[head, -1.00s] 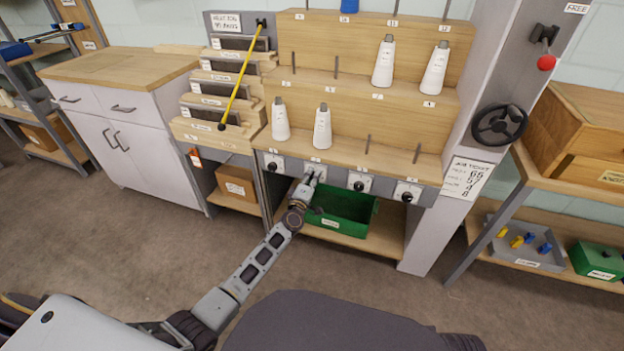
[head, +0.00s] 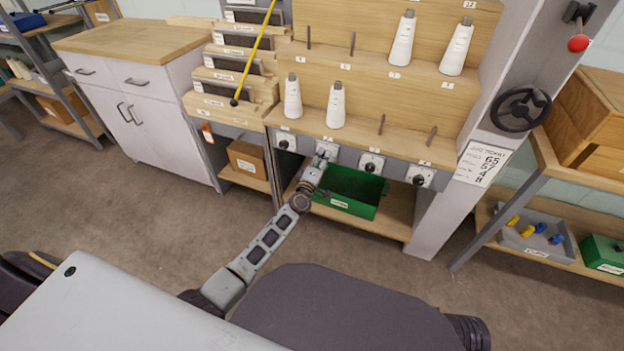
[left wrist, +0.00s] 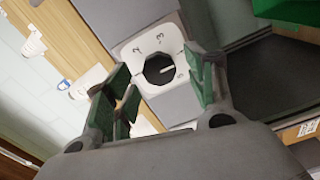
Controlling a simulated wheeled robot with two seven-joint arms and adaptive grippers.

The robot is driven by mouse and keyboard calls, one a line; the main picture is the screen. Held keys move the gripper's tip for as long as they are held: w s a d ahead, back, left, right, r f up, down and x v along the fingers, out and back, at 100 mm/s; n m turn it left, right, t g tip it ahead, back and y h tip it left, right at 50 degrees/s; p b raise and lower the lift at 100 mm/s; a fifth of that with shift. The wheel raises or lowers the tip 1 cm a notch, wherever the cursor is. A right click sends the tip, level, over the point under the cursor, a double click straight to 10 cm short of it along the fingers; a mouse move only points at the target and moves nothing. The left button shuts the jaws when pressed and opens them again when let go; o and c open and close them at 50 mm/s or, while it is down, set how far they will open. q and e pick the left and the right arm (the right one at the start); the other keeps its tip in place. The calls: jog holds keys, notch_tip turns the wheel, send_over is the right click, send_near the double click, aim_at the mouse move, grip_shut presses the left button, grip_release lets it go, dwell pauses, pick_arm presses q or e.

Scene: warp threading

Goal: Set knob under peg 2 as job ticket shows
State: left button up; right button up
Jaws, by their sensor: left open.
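A row of black knobs on white plates runs along the rack's front rail. The second knob from the left, on its white dial plate (head: 327,149), is partly hidden by my left gripper (head: 320,163). In the left wrist view this black knob (left wrist: 154,70) has a white pointer line aimed to the picture's right. Dial numbers are printed around it, some hard to read. My left gripper (left wrist: 160,88) is open, its green-padded fingers on either side of the knob; contact cannot be told. The job ticket (head: 483,163) hangs on the grey post, with several handwritten digits, blurred. My right gripper is out of view.
White cones (head: 336,106) stand on pegs above the rail. A green bin (head: 345,192) sits on the shelf below. Other knobs (head: 371,164) flank on both sides. A handwheel (head: 521,108) is on the post. A yellow stick (head: 254,52) leans at the left.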

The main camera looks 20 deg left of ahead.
pick_arm(q)
jog(key=s, duration=1)
jog(key=shift+a, duration=0.15)
jog(key=shift+s, duration=0.1)
dwell(0.8)
